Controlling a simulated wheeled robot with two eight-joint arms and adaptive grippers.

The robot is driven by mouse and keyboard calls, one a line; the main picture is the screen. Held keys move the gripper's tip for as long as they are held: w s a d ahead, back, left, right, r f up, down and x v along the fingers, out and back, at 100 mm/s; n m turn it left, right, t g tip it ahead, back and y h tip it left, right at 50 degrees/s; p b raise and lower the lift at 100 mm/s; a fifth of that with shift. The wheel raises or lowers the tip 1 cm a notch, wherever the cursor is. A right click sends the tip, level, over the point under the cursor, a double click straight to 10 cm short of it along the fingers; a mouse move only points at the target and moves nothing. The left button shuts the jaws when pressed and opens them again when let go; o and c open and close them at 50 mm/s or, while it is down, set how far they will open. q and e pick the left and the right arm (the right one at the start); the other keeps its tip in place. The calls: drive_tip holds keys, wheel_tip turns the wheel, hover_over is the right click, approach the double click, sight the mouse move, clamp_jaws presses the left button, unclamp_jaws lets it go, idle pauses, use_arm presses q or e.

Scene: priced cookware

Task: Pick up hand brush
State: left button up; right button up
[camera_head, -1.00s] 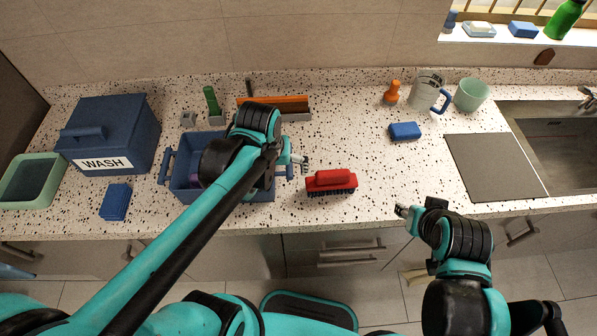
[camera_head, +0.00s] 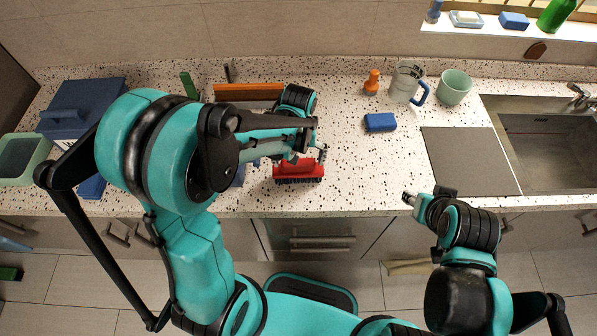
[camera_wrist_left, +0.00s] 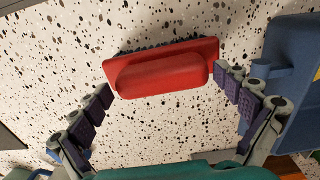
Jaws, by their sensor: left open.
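The red hand brush (camera_head: 299,170) lies on the speckled counter near its front edge, dark bristles down. My left gripper (camera_head: 318,150) is just above and behind it and partly covers its top. In the left wrist view the brush (camera_wrist_left: 162,70) lies across the space between the spread fingers of my left gripper (camera_wrist_left: 164,84), with one fingertip near each end. The fingers are open; whether they touch the brush I cannot tell.
A grey board (camera_head: 470,160) lies beside the sink (camera_head: 550,150). A blue container (camera_wrist_left: 291,70) is close to the left gripper.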

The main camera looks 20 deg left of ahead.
use_arm(q)
drive_tip(key=shift+f, duration=0.15)
drive_tip(key=c, duration=1.3)
drive_tip(key=shift+r, duration=0.45)
drive_tip(key=r+p, duration=0.1)
drive_tip(key=r, duration=0.1)
drive_tip(key=s+r, duration=0.1)
drive_tip(key=r, duration=0.1)
drive_tip(key=shift+d+p, duration=0.1)
drive_tip(key=shift+p, duration=0.25)
drive_tip(key=s+d+r, duration=0.1)
drive_tip(key=s+r, duration=0.1)
drive_tip(key=s, duration=0.1)
drive_tip(key=s+d+r+p, duration=0.1)
drive_tip(key=s+r, duration=0.1)
drive_tip(key=s, duration=0.1)
drive_tip(key=s+d+r+p, duration=0.1)
drive_tip(key=s+r, duration=0.1)
drive_tip(key=s, duration=0.2)
drive_tip(key=shift+s+d, duration=0.1)
drive_tip(key=shift+d, duration=0.05)
drive_tip(key=shift+r, duration=0.1)
